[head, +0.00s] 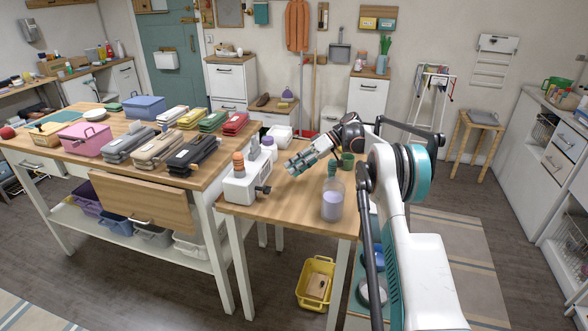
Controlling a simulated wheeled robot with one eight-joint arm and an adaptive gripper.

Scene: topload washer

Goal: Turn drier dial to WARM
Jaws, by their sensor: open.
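I cannot make out a drier, a WARM mark or a lettered dial in the head view. A white boxy device (240,189) stands on the small wooden table. It has orange and grey spool-like parts on top and a dark knob (263,190) on its near right side; whether this is the dial is unclear. My gripper (293,166) is open above the same table, to the right of the device and apart from it. Its fingers point left, and nothing shows between them.
A jar with lilac contents (332,203) and a green cup (347,160) stand near my arm on the small table (290,212). A larger table at left holds folded cloths (158,147) and a pink bin (86,139). A yellow bin (315,283) sits on the floor.

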